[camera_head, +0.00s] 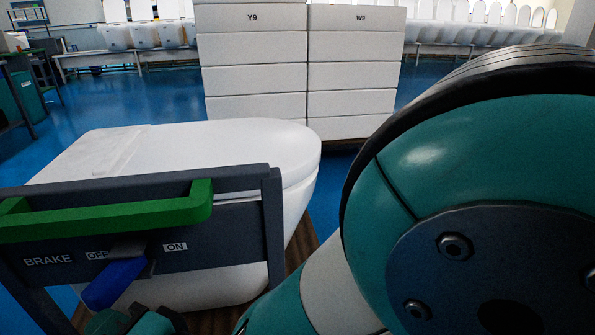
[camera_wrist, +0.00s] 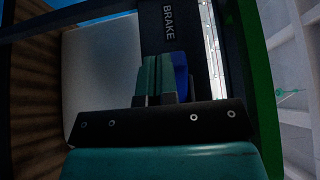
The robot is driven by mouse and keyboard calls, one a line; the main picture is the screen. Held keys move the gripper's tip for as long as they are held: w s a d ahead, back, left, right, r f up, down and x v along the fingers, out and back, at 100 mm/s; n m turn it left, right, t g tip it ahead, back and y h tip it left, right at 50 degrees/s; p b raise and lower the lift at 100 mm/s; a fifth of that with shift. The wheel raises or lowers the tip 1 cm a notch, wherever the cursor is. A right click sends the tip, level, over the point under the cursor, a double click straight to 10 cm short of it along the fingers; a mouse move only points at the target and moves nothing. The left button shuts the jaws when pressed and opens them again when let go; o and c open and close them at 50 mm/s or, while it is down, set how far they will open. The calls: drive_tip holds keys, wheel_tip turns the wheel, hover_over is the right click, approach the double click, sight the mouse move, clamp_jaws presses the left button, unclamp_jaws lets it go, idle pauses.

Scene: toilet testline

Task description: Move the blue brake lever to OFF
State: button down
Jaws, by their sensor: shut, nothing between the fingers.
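The blue brake lever (camera_head: 115,283) sits on the dark grey brake panel (camera_head: 225,225), which is marked BRAKE, OFF and ON. In the head view the lever's grey base covers part of the OFF label (camera_head: 97,255), while the ON label (camera_head: 175,246) is clear to its right. The blue grip sticks out down and left. My gripper (camera_head: 135,322) shows at the bottom edge, just below the lever. In the wrist view my gripper (camera_wrist: 160,58) is shut, its teal fingers together. The blue lever (camera_wrist: 181,75) is right beside them, partly hidden; I cannot tell whether they touch.
A green handle bar (camera_head: 120,217) runs across the panel above the lever. A white toilet (camera_head: 215,150) lies behind the panel on a wooden surface. White stacked boxes (camera_head: 255,75) stand farther back. My arm fills the right side.

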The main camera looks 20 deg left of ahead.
drive_tip(key=shift+s+a+p, duration=0.25)
drive_tip(key=shift+a+p, duration=0.5)
drive_tip(key=shift+p, duration=0.45)
drive_tip(key=shift+s+a, duration=0.15)
drive_tip(key=d+b, duration=1.5)
drive_tip(key=d, duration=0.2)
drive_tip(key=shift+d+b, duration=0.3)
drive_tip(key=shift+b, duration=0.05)
drive_tip(key=shift+s, duration=0.1)
